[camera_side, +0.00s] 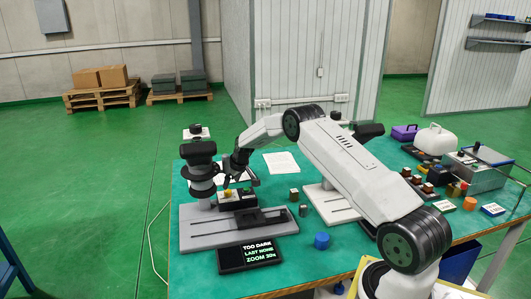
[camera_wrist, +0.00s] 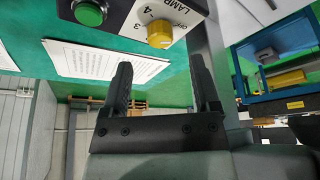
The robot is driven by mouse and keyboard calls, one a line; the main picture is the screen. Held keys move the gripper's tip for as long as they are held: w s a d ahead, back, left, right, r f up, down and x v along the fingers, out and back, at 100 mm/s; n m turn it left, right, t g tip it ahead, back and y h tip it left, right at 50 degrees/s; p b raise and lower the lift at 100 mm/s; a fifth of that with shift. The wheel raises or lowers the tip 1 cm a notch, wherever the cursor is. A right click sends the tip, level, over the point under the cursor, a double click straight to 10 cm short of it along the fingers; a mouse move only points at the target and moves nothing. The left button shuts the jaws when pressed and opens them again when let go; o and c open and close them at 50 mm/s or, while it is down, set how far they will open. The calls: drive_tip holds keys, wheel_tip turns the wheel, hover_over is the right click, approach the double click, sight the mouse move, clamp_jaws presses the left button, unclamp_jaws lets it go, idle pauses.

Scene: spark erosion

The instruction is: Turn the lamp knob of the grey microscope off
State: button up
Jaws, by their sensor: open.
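The grey microscope (camera_side: 200,228), with a dark upright head, stands on the left of the green bench. Its yellow lamp knob (camera_side: 228,193) sits on a small dark box on the base. In the wrist view the lamp knob (camera_wrist: 160,33) is on a pale panel lettered LAMP, with OFF, 3 and 4 legible; I cannot tell which mark it points to. My gripper (camera_side: 241,181) is just above the knob box, fingers downward. In the wrist view my gripper (camera_wrist: 160,68) is open and empty, with the knob beyond the fingertips and apart from them.
A green button (camera_wrist: 88,12) is beside the knob. A display (camera_side: 258,253) at the bench front reads TOO DARK, LAST NONE, ZOOM 30x. A paper sheet (camera_side: 282,163) lies behind. A blue knob-like piece (camera_side: 321,241) is front centre; several items crowd the right.

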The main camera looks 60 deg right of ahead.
drive_tip(key=shift+v, duration=1.35)
